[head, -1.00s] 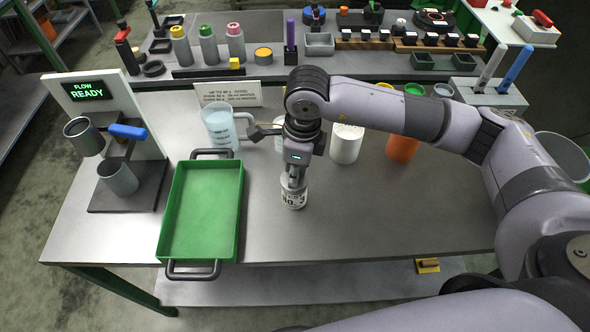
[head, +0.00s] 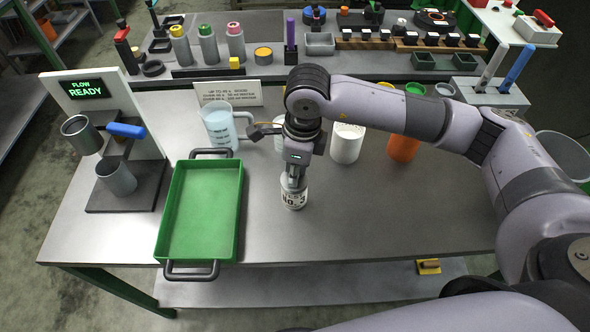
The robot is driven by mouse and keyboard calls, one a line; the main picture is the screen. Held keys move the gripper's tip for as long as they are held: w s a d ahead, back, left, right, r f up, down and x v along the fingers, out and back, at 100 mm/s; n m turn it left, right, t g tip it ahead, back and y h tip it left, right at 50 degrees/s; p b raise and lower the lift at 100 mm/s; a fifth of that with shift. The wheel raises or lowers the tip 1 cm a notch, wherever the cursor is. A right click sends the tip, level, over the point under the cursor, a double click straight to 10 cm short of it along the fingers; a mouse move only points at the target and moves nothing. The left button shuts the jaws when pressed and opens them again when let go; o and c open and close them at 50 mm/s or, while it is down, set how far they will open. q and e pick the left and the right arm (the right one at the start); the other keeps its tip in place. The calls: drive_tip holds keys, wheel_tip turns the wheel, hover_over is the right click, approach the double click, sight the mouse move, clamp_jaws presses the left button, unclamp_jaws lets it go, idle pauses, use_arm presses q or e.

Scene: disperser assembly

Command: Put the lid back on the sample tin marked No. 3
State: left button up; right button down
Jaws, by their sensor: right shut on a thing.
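A small white sample tin (head: 294,199) with dark lettering that reads like No. 3 stands upright on the grey table, right of the green tray. My right gripper (head: 293,181) points straight down at the top of this tin. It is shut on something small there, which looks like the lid. The fingers and the arm's wrist hide most of the lid, so I cannot tell whether it sits fully on the rim. My left gripper is not in view.
The green tray (head: 201,256) lies to the left, with the flow stand (head: 132,188) beyond it. Behind are a measuring jug (head: 218,130), a white container (head: 346,144) and an orange one (head: 402,149). The table's front right is clear.

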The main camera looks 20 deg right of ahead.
drive_tip(key=shift+b, duration=0.4)
idle(0.4)
idle(0.4)
drive_tip(key=c, duration=1.4)
unclamp_jaws()
drive_tip(key=shift+o, duration=0.4)
drive_tip(key=o, duration=0.4)
drive_tip(key=shift+o, duration=0.2)
drive_tip(key=shift+r, duration=0.15)
drive_tip(key=shift+r+p, duration=1.5)
drive_tip(key=shift+r, duration=1.85)
